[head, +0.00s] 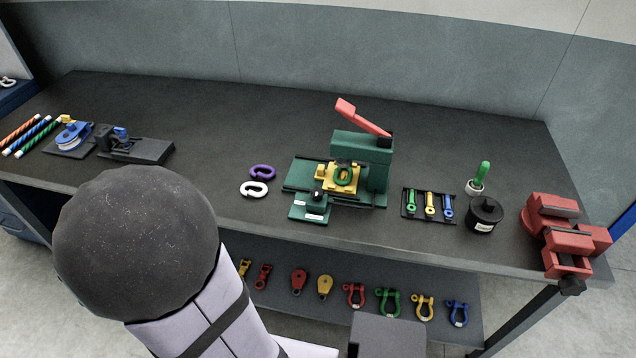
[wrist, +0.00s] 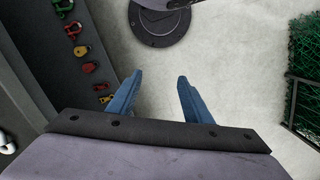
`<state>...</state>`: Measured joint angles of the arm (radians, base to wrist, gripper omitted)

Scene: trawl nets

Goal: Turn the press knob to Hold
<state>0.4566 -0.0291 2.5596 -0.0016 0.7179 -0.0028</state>
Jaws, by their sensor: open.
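The green press (head: 362,152) stands on the bench, right of centre in the head view, with a raised red lever (head: 362,117). A small black knob (head: 318,195) sits on the green block at the press's front left corner, beside small white labels too small to read. Which way the knob points cannot be told. My gripper (wrist: 160,77) is open and empty in the wrist view, over the floor and away from the press. It does not show in the head view.
Purple (head: 262,172) and white (head: 254,189) links lie left of the press. A black tray (head: 405,213), a black pot (head: 485,213) and a red vise (head: 566,238) stand right of it. Several shackles and pulleys lie on the lower shelf (head: 340,272). A green net (wrist: 304,50) is at right in the wrist view.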

